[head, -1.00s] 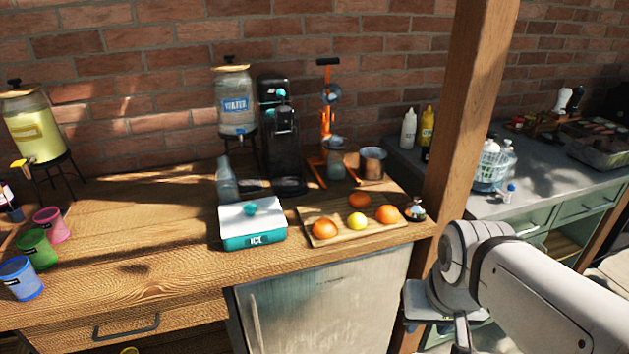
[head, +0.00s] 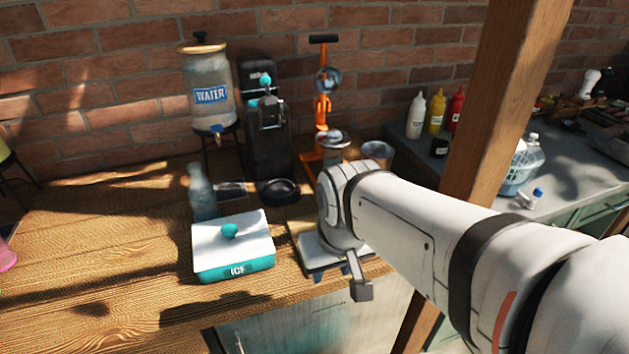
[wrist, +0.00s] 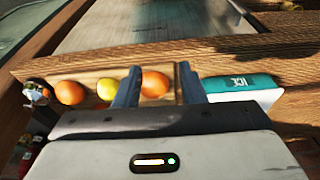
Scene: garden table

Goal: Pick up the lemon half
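The yellow lemon (wrist: 107,91) lies on the wooden board in the wrist view, left of my gripper's left finger, which partly covers it. I cannot tell whether it is a half. My gripper (wrist: 160,70) is open and empty, with its two fingers apart. An orange (wrist: 155,84) shows between the fingers, and another orange (wrist: 69,92) lies left of the lemon. In the head view my arm hides the fruit and most of the board (head: 297,236).
The ice box (head: 233,247) stands left of the board, with a glass bottle (head: 202,195) behind it. A black machine (head: 262,130), an orange press (head: 322,110) and a metal cup (head: 377,154) stand behind. A wooden post (head: 505,95) rises at right.

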